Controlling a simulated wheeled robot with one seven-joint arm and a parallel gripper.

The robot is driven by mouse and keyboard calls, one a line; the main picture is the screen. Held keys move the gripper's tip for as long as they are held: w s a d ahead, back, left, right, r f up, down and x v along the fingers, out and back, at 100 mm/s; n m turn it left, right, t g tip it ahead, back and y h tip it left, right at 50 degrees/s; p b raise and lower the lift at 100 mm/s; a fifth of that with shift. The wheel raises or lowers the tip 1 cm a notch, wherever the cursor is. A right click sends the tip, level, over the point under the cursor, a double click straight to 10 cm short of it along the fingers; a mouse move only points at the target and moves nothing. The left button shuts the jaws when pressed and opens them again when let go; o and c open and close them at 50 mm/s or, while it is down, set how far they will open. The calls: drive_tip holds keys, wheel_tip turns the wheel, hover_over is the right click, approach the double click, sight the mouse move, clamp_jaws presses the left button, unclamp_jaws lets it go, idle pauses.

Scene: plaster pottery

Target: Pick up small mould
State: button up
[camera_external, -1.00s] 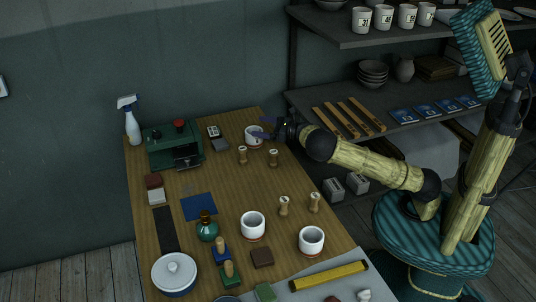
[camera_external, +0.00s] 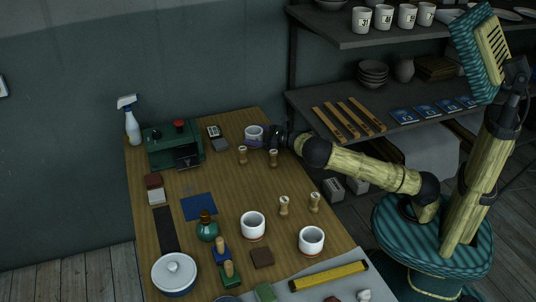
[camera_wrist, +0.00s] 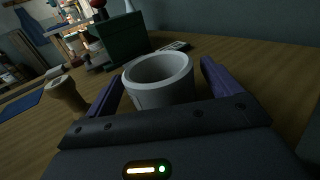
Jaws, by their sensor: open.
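The small mould is a white, round, hollow cup (camera_external: 253,131) near the far end of the wooden table. In the wrist view the mould (camera_wrist: 160,79) stands upright between the two purple fingers of my gripper (camera_wrist: 155,88). The gripper is open, with one finger on each side of the mould and a visible gap on the right. In the external view my gripper (camera_external: 256,141) reaches in low from the right, and its fingers hide the mould's lower part.
Wooden-handled stamps (camera_external: 243,155) (camera_external: 273,158) stand just in front of the gripper; one (camera_wrist: 66,96) is left of it in the wrist view. A green machine (camera_external: 174,146) and a calculator-like device (camera_external: 215,132) are to the left. Dark shelves (camera_external: 400,95) stand at right.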

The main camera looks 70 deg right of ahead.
drive_tip(key=c, duration=1.2)
wheel_tip(320, 180, up, 10)
drive_tip(key=shift+r+p, duration=0.1)
drive_tip(key=shift+p, duration=0.95)
